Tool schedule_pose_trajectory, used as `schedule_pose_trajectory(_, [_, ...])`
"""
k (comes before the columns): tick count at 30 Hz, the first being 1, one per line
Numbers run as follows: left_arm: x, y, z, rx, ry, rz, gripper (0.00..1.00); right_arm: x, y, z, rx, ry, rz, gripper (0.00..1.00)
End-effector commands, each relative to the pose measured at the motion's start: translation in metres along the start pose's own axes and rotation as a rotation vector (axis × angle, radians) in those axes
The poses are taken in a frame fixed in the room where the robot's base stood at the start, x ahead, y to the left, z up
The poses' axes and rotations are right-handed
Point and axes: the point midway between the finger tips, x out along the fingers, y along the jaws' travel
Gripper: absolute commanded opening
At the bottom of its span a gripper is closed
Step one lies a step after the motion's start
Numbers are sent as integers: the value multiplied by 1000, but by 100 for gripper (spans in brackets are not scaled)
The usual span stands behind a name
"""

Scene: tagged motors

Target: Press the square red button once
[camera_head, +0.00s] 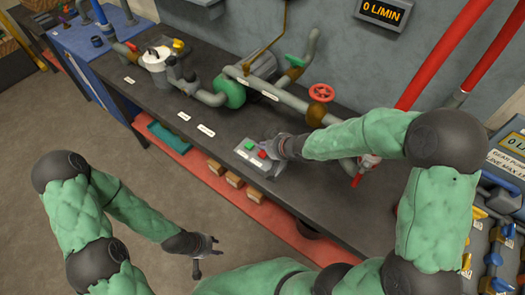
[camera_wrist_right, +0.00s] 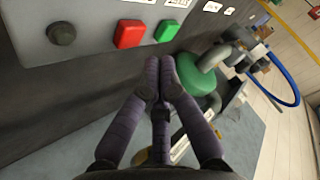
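The red button (camera_head: 262,154) sits on a grey control box (camera_head: 250,160) on the dark bench, beside a green button (camera_head: 250,145). In the right wrist view the square red button (camera_wrist_right: 130,34) lies between a round black knob (camera_wrist_right: 61,34) and the green button (camera_wrist_right: 167,31). My right gripper (camera_head: 270,147) is at the box; in its wrist view the fingers (camera_wrist_right: 159,68) are together and empty, with the tips just below the red and green buttons. Contact cannot be told. My left gripper (camera_head: 206,256) is open and empty, in front of the bench over the floor.
Pipes with a green pump (camera_head: 230,91) and a red valve wheel (camera_head: 321,92) run along the back of the bench. Red pipes (camera_head: 445,70) rise at the right. Wooden blocks (camera_head: 234,180) lie on the red shelf below.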

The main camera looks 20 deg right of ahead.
Motion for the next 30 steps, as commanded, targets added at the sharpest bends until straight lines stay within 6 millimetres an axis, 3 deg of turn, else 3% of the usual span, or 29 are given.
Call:
schedule_pose_trajectory(12, [-36,13,1,0,0,0,40,-26,-10,-25,1,0,0,0])
schedule_pose_trajectory(30, [-36,13,1,0,0,0,40,-26,-10,-24,1,0,0,0])
